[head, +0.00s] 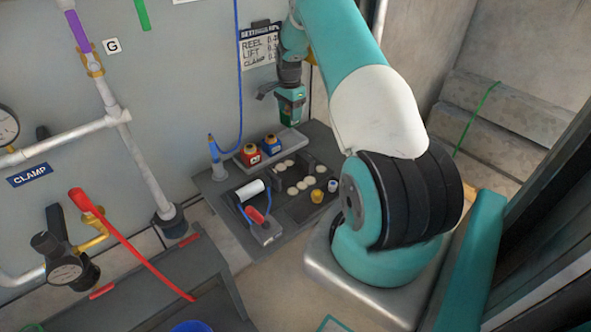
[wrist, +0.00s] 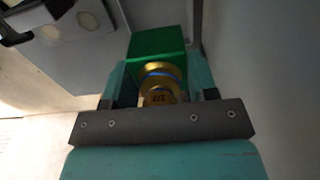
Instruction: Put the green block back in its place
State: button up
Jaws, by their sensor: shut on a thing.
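My gripper (head: 290,98) points down and is shut on the green block, above the back of the dark bench. In the head view only a small dark-green part of the green block (head: 290,118) shows below the fingers. In the wrist view the green block (wrist: 157,44) sits beyond the fingers, with a gold stem with a blue ring (wrist: 158,75) between them. A light grey rack (head: 265,158) below holds a red block (head: 250,154) and a blue block (head: 270,145) side by side. The rack's right end looks empty and lies below the held block.
Several pale discs (head: 293,191), a yellow cap (head: 317,196) and a white roll (head: 249,189) lie on the bench in front of the rack. A blue hose (head: 239,80) hangs left of my gripper. The wall with a printed sheet (head: 259,48) is close behind.

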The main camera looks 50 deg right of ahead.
jog(key=shift+f+b, duration=2.3)
jog(key=shift+f, duration=1.45)
jog(key=o, duration=1.1)
jog(key=shift+r+p, duration=3.1)
jog(key=shift+r, duration=2)
jog(key=shift+f, duration=0.1)
